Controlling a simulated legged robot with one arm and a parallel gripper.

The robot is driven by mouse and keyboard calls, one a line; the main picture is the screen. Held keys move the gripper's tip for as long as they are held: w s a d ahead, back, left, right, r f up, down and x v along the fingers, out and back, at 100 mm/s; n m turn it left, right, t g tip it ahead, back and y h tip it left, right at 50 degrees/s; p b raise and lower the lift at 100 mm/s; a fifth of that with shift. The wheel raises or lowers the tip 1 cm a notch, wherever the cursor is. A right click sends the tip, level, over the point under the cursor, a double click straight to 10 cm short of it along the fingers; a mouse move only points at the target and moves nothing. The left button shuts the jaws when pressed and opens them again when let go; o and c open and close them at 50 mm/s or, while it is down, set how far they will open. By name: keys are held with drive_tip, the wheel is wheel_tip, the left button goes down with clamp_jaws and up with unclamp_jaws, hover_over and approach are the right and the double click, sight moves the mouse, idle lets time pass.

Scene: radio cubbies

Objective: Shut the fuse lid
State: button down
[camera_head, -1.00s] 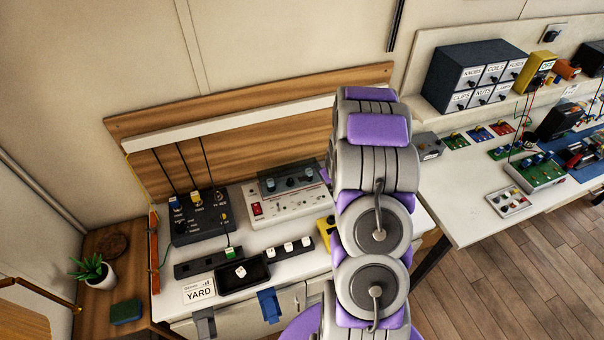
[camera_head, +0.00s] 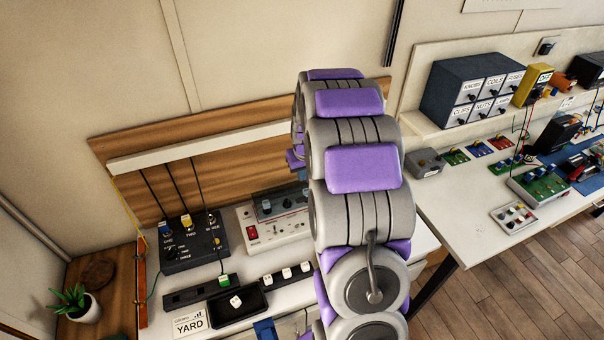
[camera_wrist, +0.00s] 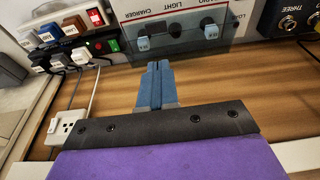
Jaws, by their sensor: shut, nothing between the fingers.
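The fuse box is a pale panel (camera_head: 259,235) with a red switch, on the left bench in the head view. A smoky, see-through lid (camera_head: 272,193) seems to stand raised at its back, with blue-topped parts showing there. My arm hides the box's right end. In the wrist view the lid (camera_wrist: 190,50) is a clear sheet across the panel, whose lettering reads upside down. My gripper (camera_wrist: 154,66) has its blue fingers together and empty, with the tips close to the lid's edge. I cannot tell whether they touch it.
A dark box (camera_head: 195,244) with cables stands left of the fuse box. A black tray (camera_head: 237,306) and a socket strip (camera_head: 287,275) lie in front. The wooden backboard (camera_head: 140,140) rises behind. A drawer cabinet (camera_head: 472,82) stands on the right shelf.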

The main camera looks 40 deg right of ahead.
sight(301, 201)
drive_tip(key=x, duration=0.3)
drive_tip(key=s+b+x, duration=0.1)
drive_tip(key=x, duration=0.3)
drive_tip(key=b+x, duration=0.1)
drive_tip(key=x, duration=0.3)
drive_tip(key=shift+s+f, duration=0.15)
drive_tip(key=shift+f, duration=0.1)
drive_tip(key=shift+s+a, duration=0.1)
drive_tip(key=shift+s+a+f+t, duration=0.15)
drive_tip(key=shift+s+f+t, duration=0.25)
drive_tip(key=shift+s+f, duration=0.2)
drive_tip(key=shift+f, duration=0.15)
drive_tip(key=shift+r+p, duration=0.1)
drive_tip(key=shift+p, duration=0.2)
